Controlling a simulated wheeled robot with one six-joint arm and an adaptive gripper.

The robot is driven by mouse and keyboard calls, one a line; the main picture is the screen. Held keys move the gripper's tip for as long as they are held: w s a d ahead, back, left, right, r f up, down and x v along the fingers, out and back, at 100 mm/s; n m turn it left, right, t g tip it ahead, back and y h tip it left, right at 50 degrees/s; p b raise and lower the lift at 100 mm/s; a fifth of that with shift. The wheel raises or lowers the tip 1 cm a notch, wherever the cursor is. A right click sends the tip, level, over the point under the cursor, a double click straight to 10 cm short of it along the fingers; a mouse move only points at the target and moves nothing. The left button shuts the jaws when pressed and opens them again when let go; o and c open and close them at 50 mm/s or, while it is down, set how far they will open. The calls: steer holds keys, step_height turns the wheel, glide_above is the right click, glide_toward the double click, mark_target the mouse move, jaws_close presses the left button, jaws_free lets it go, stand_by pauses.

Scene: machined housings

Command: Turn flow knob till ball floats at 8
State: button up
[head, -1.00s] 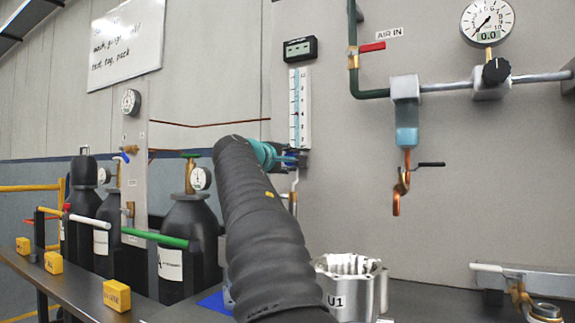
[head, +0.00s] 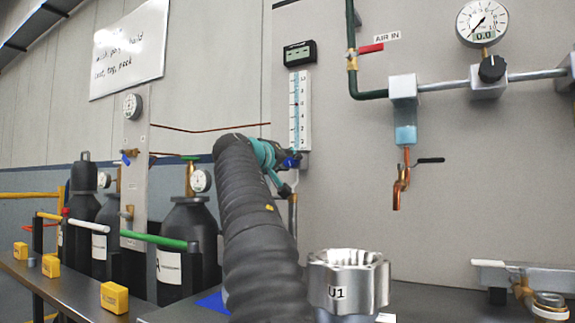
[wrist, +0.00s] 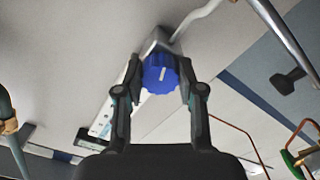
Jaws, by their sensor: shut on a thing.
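The flow meter (head: 300,112) is a white upright scale with a clear tube, mounted on the grey wall panel. I cannot make out the ball in the tube. The blue flow knob (wrist: 160,74) is at the meter's lower end, with a white line on its face. My gripper (wrist: 160,88) has one finger on each side of the knob and is shut on it. In the head view my gripper (head: 288,161) is at the foot of the meter, and my arm hides part of that area. The meter's scale also shows in the wrist view (wrist: 104,119), partly behind the left finger.
A small display (head: 299,53) sits above the meter. To the right are a red-handled valve (head: 371,49), a round gauge (head: 482,22) and a black knob (head: 492,69). A metal housing marked U1 (head: 348,277) stands in front. Dark gas cylinders (head: 187,245) stand at left.

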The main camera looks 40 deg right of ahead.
steer(key=shift+d+f+m, duration=0.1)
steer(key=shift+m, duration=0.9)
steer(key=o, duration=1.1)
steer(key=shift+s, duration=0.1)
steer(key=shift+o, duration=0.2)
steer(key=shift+a, duration=0.3)
steer(key=v, duration=1.1)
steer(key=shift+a, duration=0.25)
steer(key=shift+s, duration=0.1)
